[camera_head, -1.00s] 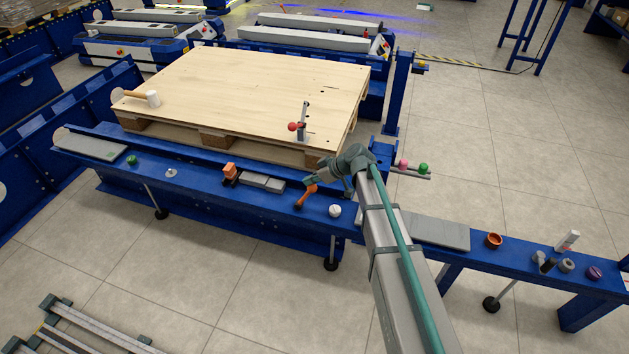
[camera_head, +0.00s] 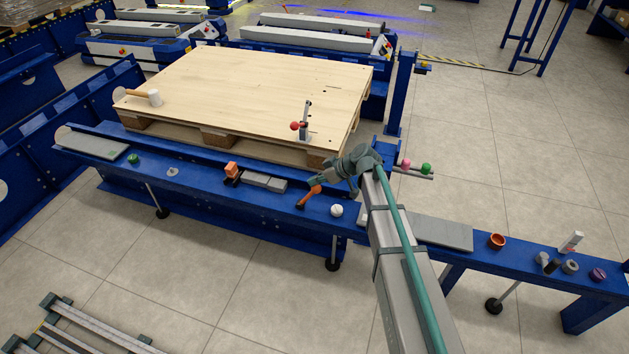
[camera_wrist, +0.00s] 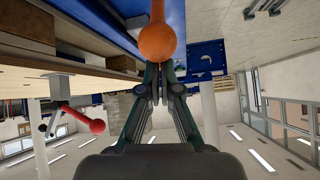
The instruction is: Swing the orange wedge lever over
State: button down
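The orange lever (camera_head: 309,196) stands on the blue rail, its rounded end leaning up and to the right. In the wrist view its round orange knob (camera_wrist: 156,42) is at the top middle, right at my fingertips, with its shaft running up out of the picture. My gripper (camera_head: 312,183) is just above and beside the knob in the head view. In the wrist view my gripper (camera_wrist: 160,70) has its fingers drawn together just below the knob. The knob does not appear held between them; whether they touch it is hard to tell.
A wooden pallet (camera_head: 240,85) with a mallet (camera_head: 152,97) and a red-knobbed clamp (camera_head: 305,122) lies behind the rail. On the blue rail, an orange block (camera_head: 231,169) and grey bar (camera_head: 264,183) are left of the lever; a white knob (camera_head: 337,210) is close on its right.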

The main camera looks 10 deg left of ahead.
notch_tip(320, 180, up, 3)
jog(key=w+a, duration=0.2)
jog(key=a, duration=0.1)
jog(key=s+d+r+p, duration=0.1)
jog(key=s+d+r, duration=0.2)
jog(key=d, duration=0.5)
jog(key=shift+d+r, duration=0.35)
jog(key=shift+r, duration=0.35)
